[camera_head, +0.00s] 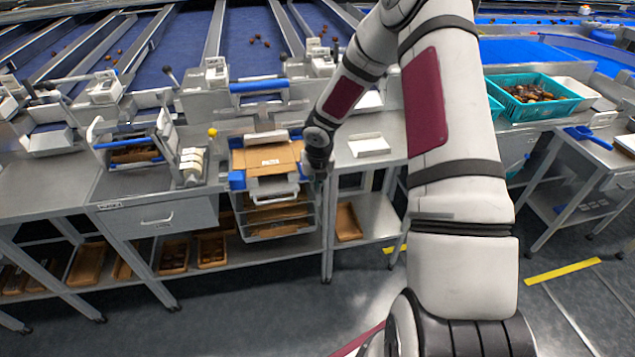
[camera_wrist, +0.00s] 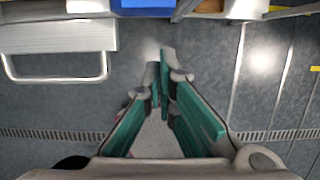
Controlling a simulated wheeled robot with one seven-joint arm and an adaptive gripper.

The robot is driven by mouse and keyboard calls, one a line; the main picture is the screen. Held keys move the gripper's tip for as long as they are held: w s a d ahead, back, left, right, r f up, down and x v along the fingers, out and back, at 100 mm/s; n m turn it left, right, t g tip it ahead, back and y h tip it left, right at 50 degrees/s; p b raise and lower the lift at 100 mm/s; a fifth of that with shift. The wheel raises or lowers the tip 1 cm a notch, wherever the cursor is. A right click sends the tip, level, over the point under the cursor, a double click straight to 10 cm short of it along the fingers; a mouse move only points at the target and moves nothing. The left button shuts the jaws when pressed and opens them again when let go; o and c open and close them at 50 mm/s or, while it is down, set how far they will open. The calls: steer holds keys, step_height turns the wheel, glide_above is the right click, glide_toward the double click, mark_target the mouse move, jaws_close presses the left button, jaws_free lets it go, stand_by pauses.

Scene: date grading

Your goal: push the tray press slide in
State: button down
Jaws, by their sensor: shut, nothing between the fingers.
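The tray press (camera_head: 237,180) stands at the front of the bench in the head view, with blue parts at its sides and a brown tray (camera_head: 268,160) in it. A slide with a pale loop handle (camera_head: 275,196) juts out toward me at its front. In the wrist view the slide's pale front (camera_wrist: 60,37) and handle (camera_wrist: 57,81) are at upper left. My gripper (camera_wrist: 160,78) is shut and empty, to the right of the handle and apart from it. In the head view its fingers are small and partly hidden beside the press's right side.
A grey drawer (camera_head: 158,216) is left of the press. Brown trays (camera_head: 212,249) lie on the lower shelf. A white box (camera_head: 368,146) sits on the bench to the right, and a teal crate of dates (camera_head: 548,110) farther right. The floor in front is clear.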

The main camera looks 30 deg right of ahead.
steer(key=shift+w+d, duration=0.2)
steer(key=shift+w, duration=0.35)
steer(key=shift+w+d, duration=0.15)
steer(key=shift+w, duration=0.4)
steer(key=w+b, duration=0.1)
steer(key=w, duration=0.1)
steer(key=w+d+b, duration=0.1)
steer(key=w+b, duration=0.1)
steer(key=shift+d+f, duration=0.15)
steer(key=shift+f, duration=0.05)
steer(key=shift+w+d+r, duration=0.15)
steer(key=shift+w+r, duration=0.05)
steer(key=shift+w, duration=0.25)
steer(key=shift+s, duration=0.1)
